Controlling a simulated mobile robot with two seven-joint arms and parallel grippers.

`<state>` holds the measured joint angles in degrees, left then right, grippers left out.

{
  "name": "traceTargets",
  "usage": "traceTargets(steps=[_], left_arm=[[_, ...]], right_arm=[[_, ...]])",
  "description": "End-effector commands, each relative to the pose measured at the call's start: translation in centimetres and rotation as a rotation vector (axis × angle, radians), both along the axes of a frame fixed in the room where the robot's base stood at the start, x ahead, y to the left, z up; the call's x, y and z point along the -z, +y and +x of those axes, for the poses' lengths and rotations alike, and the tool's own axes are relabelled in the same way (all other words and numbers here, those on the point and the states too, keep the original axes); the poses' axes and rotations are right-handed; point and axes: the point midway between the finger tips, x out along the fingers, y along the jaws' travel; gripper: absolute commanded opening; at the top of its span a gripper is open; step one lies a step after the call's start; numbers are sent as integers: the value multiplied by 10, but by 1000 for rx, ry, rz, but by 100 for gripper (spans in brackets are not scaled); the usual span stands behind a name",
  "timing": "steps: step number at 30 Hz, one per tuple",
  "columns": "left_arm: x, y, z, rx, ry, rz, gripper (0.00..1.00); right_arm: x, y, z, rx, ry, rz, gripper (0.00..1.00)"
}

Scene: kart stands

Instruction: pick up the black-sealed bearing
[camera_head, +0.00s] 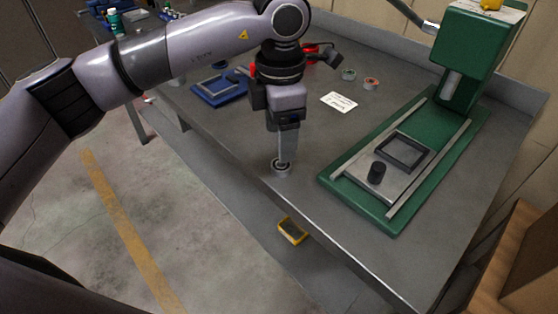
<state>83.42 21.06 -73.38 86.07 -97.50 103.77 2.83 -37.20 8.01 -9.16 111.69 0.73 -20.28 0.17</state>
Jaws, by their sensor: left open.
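A small ring-shaped bearing (281,173) with a dark top lies on the grey metal bench near its front edge. It looks like the black-sealed one, but my gripper partly covers it. My left gripper (284,161) points straight down over it, with fingertips at or just above the ring. The fingers are seen nearly edge-on. Whether they touch the bearing cannot be told. Two other small rings lie farther back, one with a green face (348,74) and one with an orange-red face (371,83). My right gripper is not in view.
A green press (400,150) with a metal plate, a square black frame (404,151) and a black cylinder (376,173) stands at right. A white card (339,102) lies mid-bench. A blue tray (218,91) is at left. A yellow box (293,231) sits below the bench edge.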

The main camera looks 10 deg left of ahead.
Motion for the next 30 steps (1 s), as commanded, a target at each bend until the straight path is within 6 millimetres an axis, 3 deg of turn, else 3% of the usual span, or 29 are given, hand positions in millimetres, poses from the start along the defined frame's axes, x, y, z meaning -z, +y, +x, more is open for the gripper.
traceTargets(steps=[15,23,24,29,30], left_arm=[[64,0,5,0,3,-2,72],[68,0,5,1,2,-2,72],[68,0,5,1,2,-2,66],[68,0,5,1,2,-2,13],[68,0,5,1,2,-2,9]], right_arm=[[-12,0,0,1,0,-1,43],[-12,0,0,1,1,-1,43],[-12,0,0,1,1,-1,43],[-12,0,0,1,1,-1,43],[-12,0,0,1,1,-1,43]])
